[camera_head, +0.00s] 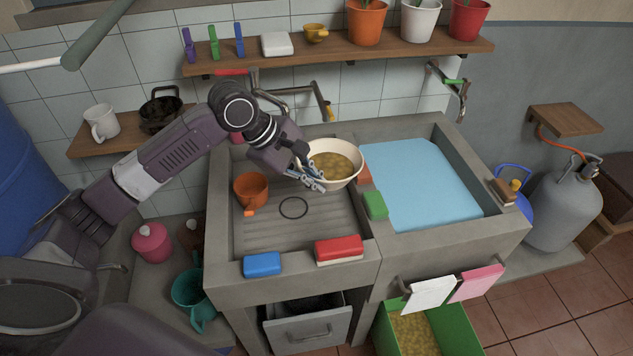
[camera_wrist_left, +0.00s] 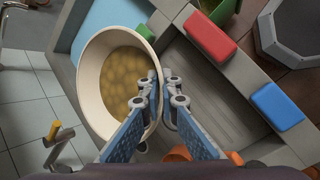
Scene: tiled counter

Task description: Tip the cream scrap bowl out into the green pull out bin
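My left gripper (camera_head: 315,181) is at the bowl's near left side. In the left wrist view, the fingers (camera_wrist_left: 161,84) pinch the rim of the bowl (camera_wrist_left: 88,66), one inside and one outside. The green bin (camera_head: 461,328) stands pulled out on the floor below the sink front at the lower right, with yellowish scraps in it. Part of the green bin (camera_wrist_left: 264,36) shows in the wrist view. My right gripper is not in view.
An orange mug (camera_head: 251,190) stands in the left basin. A red-and-white sponge (camera_head: 339,249) and a blue sponge (camera_head: 262,264) lie on the front ledge; a green one (camera_head: 375,205) is on the divider. The right basin holds water (camera_head: 420,185).

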